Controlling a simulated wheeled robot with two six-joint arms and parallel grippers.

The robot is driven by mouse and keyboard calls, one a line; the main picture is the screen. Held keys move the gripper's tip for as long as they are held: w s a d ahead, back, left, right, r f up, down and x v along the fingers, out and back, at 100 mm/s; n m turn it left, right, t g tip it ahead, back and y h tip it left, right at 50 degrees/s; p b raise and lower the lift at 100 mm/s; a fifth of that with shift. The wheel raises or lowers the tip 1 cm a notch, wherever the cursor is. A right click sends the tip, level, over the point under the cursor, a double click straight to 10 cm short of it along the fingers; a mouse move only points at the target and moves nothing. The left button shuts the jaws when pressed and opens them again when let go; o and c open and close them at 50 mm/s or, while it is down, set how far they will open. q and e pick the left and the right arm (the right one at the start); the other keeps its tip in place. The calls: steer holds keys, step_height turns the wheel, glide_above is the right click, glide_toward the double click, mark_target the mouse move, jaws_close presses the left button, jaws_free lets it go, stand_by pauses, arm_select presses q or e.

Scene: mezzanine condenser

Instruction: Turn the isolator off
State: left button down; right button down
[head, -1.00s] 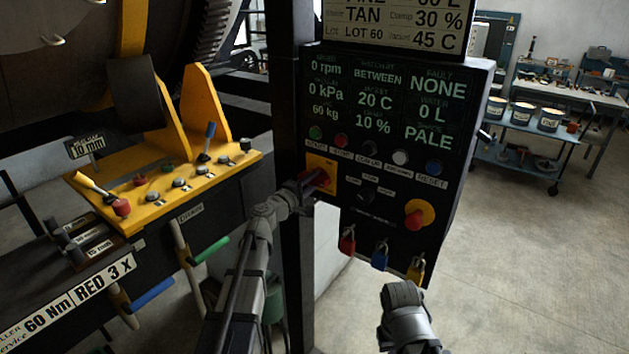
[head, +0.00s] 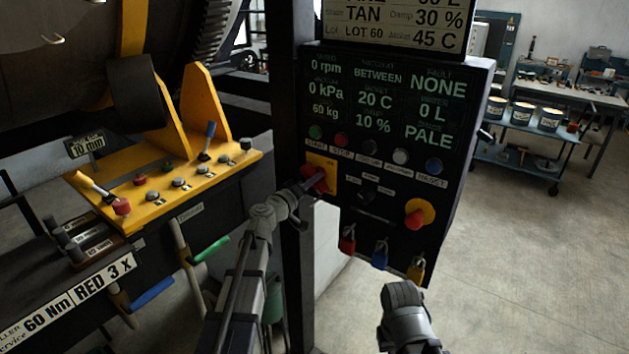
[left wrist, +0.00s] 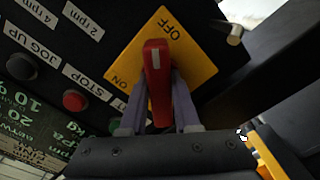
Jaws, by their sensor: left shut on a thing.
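The isolator is a red handle (head: 322,180) on a yellow plate (head: 326,163) at the left of the black control panel. In the left wrist view the red handle (left wrist: 157,75) stands over the yellow plate (left wrist: 196,67), marked OFF and ON. A pale mark on the handle points up the picture, towards the OFF side. My left gripper (head: 308,186) is shut on the handle. In the left wrist view its fingers (left wrist: 158,112) lie on both sides of it. Only a grey part of my right arm shows at the bottom of the head view; its fingers do not show.
Push buttons (head: 400,157) and a black selector knob (head: 367,192) sit close to the isolator. A red emergency-stop knob (head: 416,217) on yellow is at the lower right. Padlocks (head: 380,256) hang below. A dark post (head: 293,120) stands just left of the panel.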

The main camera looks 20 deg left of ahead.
arm_select(q)
steer(key=shift+s+m, duration=0.1)
steer(key=shift+m, duration=0.5)
steer(key=c, duration=0.6)
jaws_free()
steer(key=shift+c, duration=0.2)
steer(key=v, duration=0.7)
steer(key=shift+s+a, duration=0.15)
steer(key=shift+s, duration=0.2)
